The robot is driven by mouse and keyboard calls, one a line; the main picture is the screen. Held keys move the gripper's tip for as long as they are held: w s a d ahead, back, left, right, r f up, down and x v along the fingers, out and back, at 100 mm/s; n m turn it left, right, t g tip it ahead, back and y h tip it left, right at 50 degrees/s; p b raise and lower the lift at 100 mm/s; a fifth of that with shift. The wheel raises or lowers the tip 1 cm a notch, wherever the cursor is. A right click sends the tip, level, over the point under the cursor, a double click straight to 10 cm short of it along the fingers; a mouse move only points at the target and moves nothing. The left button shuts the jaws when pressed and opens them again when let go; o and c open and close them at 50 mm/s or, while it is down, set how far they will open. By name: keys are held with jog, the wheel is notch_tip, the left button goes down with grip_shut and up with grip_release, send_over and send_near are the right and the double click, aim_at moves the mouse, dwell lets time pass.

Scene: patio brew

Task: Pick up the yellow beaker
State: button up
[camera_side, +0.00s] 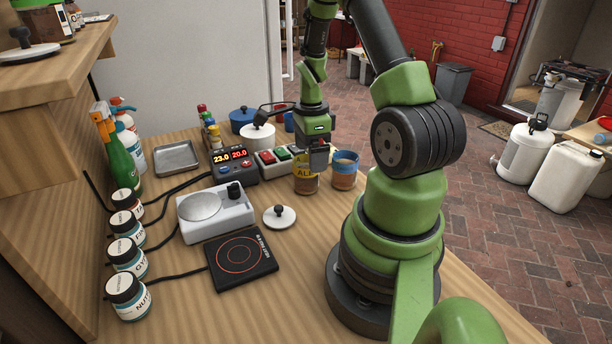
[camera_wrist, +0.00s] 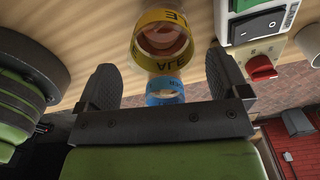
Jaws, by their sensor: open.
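The yellow beaker (camera_side: 305,183), banded in yellow with "ALE" on it, stands on the wooden bench in the side view. My gripper (camera_side: 318,158) is at its upper part and hides some of its rim. In the wrist view the yellow beaker (camera_wrist: 165,60) shows between and just beyond the two dark fingers of my gripper (camera_wrist: 165,82). The fingers are wide apart, with a visible gap on each side, and hold nothing.
A blue-banded beaker (camera_side: 345,171) stands close on the right of the yellow one; it also shows in the wrist view (camera_wrist: 165,92). Bare bench lies in front.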

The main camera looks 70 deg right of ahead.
jog(key=shift+w+f, duration=0.15)
jog(key=shift+f, duration=1.2)
jog(key=shift+w+f, duration=0.1)
jog(key=shift+f, duration=1.2)
jog(key=c, duration=1.1)
jog(key=shift+r, duration=0.15)
